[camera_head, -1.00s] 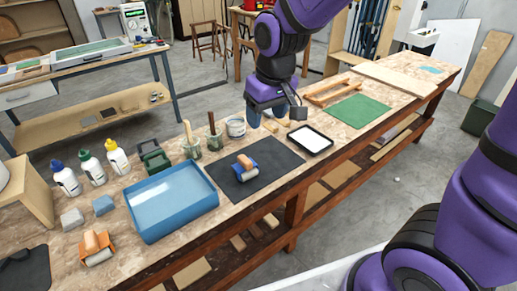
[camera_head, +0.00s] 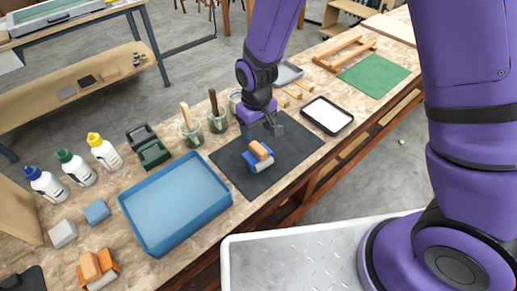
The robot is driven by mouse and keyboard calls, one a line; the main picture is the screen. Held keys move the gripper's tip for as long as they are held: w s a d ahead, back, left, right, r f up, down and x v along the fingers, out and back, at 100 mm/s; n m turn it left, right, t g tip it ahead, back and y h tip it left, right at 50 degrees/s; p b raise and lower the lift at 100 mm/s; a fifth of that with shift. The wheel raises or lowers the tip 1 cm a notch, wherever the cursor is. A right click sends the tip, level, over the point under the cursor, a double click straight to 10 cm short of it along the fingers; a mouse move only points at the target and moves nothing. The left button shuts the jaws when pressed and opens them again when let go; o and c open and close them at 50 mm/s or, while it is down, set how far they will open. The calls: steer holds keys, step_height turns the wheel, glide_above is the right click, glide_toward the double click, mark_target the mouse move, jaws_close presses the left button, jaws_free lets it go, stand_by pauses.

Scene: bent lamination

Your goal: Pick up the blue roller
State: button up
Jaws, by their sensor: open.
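The blue roller (camera_head: 258,158) has a blue frame, a wooden grip on top and a pale cylinder. It lies on the black mat (camera_head: 228,157) on the workbench. My gripper (camera_head: 262,130) is open and points down over the mat, just above and behind the roller in the picture. It looks apart from the roller, though the exact height gap is hard to tell. An orange roller (camera_head: 98,269) of similar shape stands at the bench's near left.
A blue tray (camera_head: 176,203) lies left of the mat. Glass jars with brushes (camera_head: 191,132) stand behind it. A black-rimmed white tray (camera_head: 327,116) is on the right, with a green mat (camera_head: 374,75) beyond. Bottles (camera_head: 104,151) and green and black clamps or holders (camera_head: 153,153) stand left.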

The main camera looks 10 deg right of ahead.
mark_target(257, 146)
steer(key=shift+f, duration=4)
steer(key=shift+c, duration=0.3)
steer(key=c, duration=1)
